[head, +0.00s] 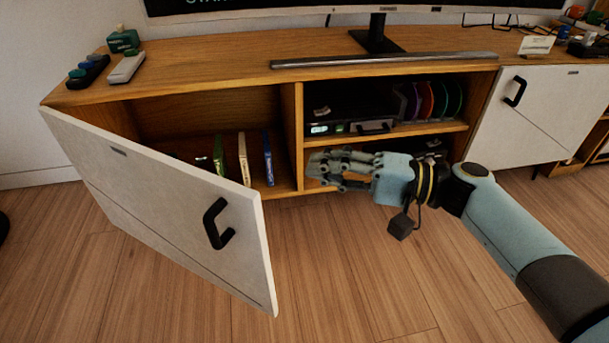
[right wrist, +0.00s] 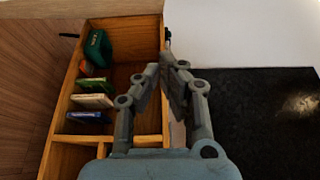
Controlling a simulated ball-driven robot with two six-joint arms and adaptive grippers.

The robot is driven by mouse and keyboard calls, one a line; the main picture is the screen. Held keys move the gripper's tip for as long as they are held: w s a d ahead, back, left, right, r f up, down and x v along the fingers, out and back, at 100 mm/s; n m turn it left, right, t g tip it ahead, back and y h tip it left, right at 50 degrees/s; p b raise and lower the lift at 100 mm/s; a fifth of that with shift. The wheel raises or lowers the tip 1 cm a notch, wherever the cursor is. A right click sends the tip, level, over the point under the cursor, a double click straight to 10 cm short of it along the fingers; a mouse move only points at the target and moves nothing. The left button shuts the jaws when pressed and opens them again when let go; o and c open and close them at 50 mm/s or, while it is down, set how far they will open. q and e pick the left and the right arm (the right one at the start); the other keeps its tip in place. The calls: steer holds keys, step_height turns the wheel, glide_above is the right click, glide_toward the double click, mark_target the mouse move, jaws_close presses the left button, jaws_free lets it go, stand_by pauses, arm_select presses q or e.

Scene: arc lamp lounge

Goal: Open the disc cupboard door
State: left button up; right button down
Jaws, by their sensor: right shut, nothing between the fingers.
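The disc cupboard door (head: 170,205) is white with a black bar handle (head: 218,223). It stands well open, swung out from the left end of the wooden cabinet, with its free edge over the floor. Several upright cases (head: 243,160) show inside the cupboard; they also show in the right wrist view (right wrist: 93,101). My right gripper (head: 318,170) is in front of the middle shelves, to the right of the door's free edge and apart from the handle. Its fingers are shut and empty, also in the right wrist view (right wrist: 168,72). My left gripper is not in view.
The middle shelves hold a dark player (head: 345,118) and several coloured discs (head: 430,100). A second white door (head: 540,115) at the right is shut. A soundbar (head: 385,60) and a screen stand on the cabinet top (head: 215,70). The wooden floor (head: 340,275) in front is clear.

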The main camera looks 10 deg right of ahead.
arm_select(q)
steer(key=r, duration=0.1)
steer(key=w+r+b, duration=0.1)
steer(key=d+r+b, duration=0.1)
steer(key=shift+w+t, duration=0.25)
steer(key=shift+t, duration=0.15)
arm_select(e)
steer(key=a, duration=1)
steer(key=shift+a, duration=0.2)
steer(key=shift+w, duration=0.1)
